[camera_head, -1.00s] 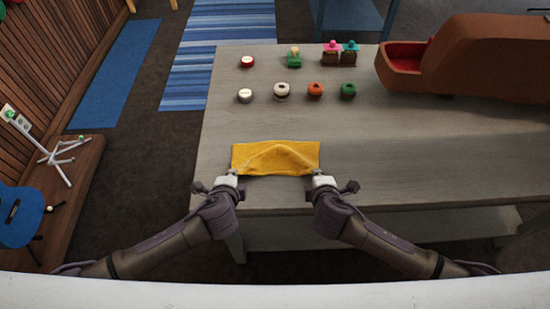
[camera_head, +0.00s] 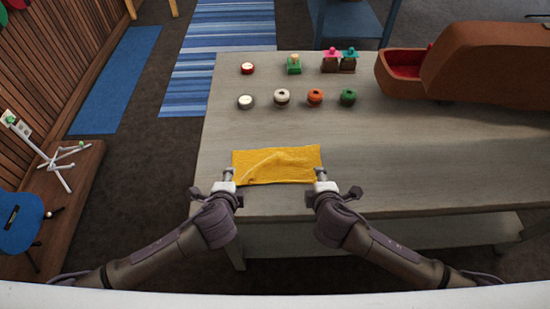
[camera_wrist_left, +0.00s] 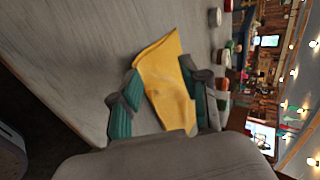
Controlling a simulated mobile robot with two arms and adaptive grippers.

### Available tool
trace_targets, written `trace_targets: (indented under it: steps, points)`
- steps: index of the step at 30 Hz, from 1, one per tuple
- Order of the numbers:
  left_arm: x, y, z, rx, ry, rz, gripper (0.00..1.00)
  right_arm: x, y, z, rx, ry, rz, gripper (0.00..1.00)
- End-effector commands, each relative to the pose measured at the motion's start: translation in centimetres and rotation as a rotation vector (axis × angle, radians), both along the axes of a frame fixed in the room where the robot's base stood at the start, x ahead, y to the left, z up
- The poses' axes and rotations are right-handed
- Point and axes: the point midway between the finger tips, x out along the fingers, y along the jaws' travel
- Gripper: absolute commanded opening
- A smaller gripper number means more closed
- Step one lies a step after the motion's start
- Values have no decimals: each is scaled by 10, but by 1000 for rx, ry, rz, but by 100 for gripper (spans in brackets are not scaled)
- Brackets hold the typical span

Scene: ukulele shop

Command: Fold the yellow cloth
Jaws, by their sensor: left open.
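The yellow cloth (camera_head: 277,165) lies on the table near its front edge, a wide flat rectangle with a slanting crease. In the left wrist view the cloth (camera_wrist_left: 166,80) reaches in between the fingers. My left gripper (camera_head: 229,173) is at the cloth's near left corner. My right gripper (camera_head: 320,173) is at the near right corner. Its fingertips are too small to tell whether they are open or shut.
A brown case with red lining (camera_head: 405,70) lies at the back right. The table is clear around the cloth.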

Motion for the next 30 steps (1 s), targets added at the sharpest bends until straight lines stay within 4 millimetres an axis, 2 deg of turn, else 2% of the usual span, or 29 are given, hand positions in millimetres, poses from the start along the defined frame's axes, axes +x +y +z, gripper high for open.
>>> trace_targets:
  steps: [3,15,30]
  points:
    - [-11,-1,17,-3,1,-3,46,-11,1,17,3,2,2,46]
    - [-48,-1,64,-1,0,-2,46,-48,0,63,1,2,1,46]
    - [-52,0,69,0,1,-1,46,-52,0,68,-1,2,1,46]
